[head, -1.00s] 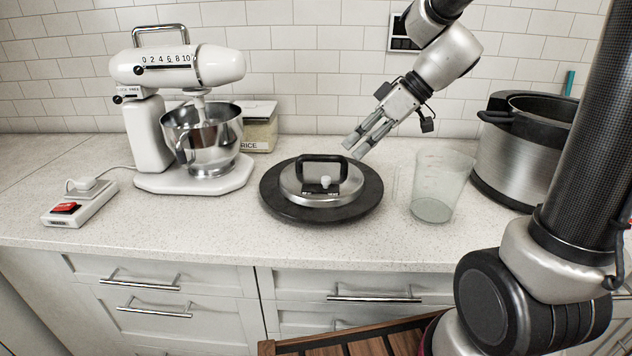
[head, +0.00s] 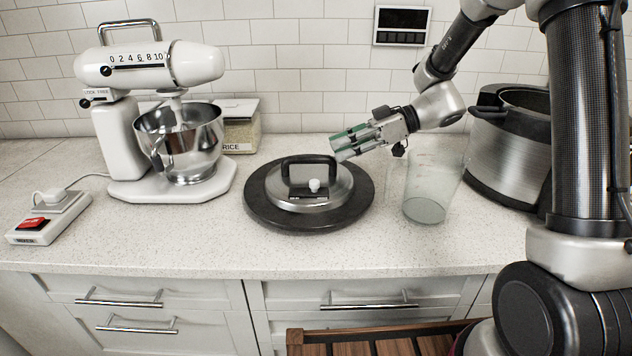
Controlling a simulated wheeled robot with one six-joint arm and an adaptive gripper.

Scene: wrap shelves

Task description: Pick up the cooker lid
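The cooker lid (head: 330,196) is silver with a black rim, a black arched handle and a small white knob. It lies flat on the counter with its handle up. My gripper (head: 339,147) is just to the upper right of the lid's handle, its two fingers pointing left. The fingers hold nothing that I can see. They look parallel with a narrow gap, and they appear apart from the handle. The cooker pot (head: 500,150) stands open at the right, partly behind my arm.
A clear glass (head: 428,185) stands right of the lid, close below my arm. A white stand mixer (head: 150,70) with a steel bowl and a rice box (head: 240,130) stand at the left. A power strip (head: 48,218) lies far left. The counter in front is clear.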

